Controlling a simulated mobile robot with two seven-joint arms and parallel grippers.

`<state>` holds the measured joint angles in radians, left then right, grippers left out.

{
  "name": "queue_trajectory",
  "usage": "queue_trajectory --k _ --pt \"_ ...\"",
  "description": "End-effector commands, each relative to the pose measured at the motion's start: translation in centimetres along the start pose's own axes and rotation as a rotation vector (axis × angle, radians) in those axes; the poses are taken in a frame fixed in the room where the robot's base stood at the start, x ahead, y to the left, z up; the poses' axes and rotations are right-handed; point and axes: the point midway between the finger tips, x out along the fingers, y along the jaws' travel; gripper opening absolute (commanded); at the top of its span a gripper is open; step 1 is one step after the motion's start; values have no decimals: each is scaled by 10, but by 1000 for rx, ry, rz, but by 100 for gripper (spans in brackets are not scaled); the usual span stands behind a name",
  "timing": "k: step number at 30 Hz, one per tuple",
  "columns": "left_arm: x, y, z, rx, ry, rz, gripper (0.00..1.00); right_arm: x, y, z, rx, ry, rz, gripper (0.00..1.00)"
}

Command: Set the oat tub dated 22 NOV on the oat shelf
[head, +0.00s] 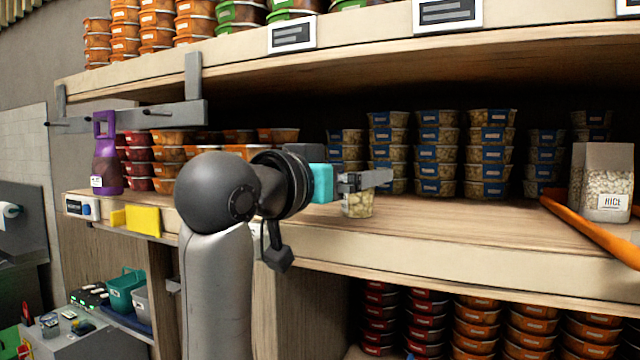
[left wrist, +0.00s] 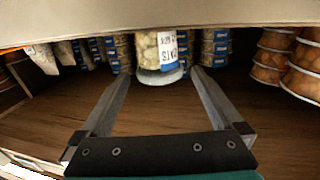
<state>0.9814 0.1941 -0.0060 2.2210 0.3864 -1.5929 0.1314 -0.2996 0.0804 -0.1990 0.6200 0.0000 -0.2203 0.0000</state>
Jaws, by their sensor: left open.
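A small clear tub of oats with a white and blue label (head: 358,205) stands near the front edge of the middle shelf (head: 450,235). It also shows in the left wrist view (left wrist: 157,50), where its label appears upside down and the date is too small to read surely. My left gripper (head: 368,181) is open at the tub's upper part, its fingers partly in front of it. In the left wrist view the open fingers (left wrist: 162,75) point toward the tub, one to each side. Stacks of blue-labelled oat tubs (head: 437,150) stand behind it on the same shelf. My right gripper is not in view.
A bag of rice or beans (head: 601,185) and an orange bar (head: 590,228) are at the right. A purple bottle (head: 107,155) and stacks of orange tubs (head: 172,155) stand at the left. The shelf above (head: 350,50) limits height. Bare shelf lies right of the tub.

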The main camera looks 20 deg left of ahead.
Motion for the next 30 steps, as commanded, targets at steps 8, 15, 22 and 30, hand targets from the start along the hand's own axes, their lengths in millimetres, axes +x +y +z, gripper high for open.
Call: queue_trajectory --k 8,15,22,30 --pt "-60 0 0 3 6 -2 100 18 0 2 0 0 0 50" --pt "-90 0 0 0 3 -1 100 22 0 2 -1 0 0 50" --pt "-95 0 0 -1 0 1 100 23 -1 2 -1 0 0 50" --pt "-95 0 0 -1 0 1 100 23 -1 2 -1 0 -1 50"
